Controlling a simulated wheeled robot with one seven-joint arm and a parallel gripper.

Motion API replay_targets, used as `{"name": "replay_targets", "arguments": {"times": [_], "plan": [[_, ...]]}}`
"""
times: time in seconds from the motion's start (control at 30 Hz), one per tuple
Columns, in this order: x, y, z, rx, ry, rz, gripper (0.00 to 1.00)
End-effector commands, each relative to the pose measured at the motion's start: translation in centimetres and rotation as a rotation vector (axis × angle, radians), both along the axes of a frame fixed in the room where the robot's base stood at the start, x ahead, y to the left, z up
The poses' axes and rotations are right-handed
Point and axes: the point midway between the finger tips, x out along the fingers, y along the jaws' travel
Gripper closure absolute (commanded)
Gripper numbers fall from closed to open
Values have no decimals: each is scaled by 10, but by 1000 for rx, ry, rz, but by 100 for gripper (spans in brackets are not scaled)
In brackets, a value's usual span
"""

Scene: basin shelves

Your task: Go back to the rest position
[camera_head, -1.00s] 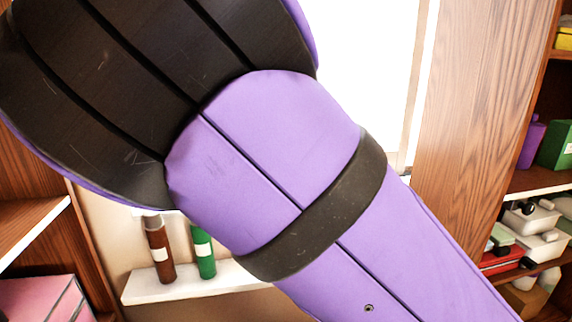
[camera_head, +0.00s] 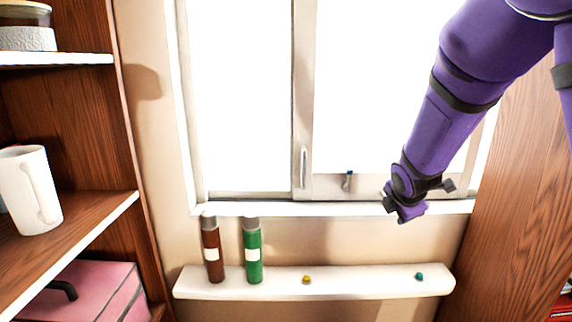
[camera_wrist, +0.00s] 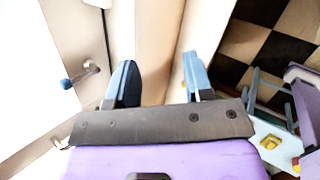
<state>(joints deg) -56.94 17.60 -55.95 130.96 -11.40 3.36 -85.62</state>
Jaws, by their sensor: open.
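My purple arm comes in from the upper right in the head view. My gripper (camera_head: 408,204) hangs in front of the window's lower right part, apart from the wall shelf below. The head view is too small to show the finger gap.
The wall shelf (camera_head: 360,282) holds a brown bottle (camera_head: 212,252), a green bottle (camera_head: 252,253), a yellow knob (camera_head: 306,280) and a teal knob (camera_head: 419,276). A white mug (camera_head: 22,190) and pink box (camera_head: 95,290) stand left. A wooden panel (camera_head: 520,180) is at right.

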Motion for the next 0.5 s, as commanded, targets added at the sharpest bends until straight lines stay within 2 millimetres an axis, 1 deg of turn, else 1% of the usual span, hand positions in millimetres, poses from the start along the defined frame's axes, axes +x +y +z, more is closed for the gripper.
{"name": "replay_targets", "arguments": {"times": [0.03,0.17,0.27,0.5], "plan": [[-8,-6,3,68,9,-60,53],[-30,-15,11,232,37,-217,53],[-48,-20,21,349,55,-333,53],[-96,-29,53,597,88,-597,53]]}}
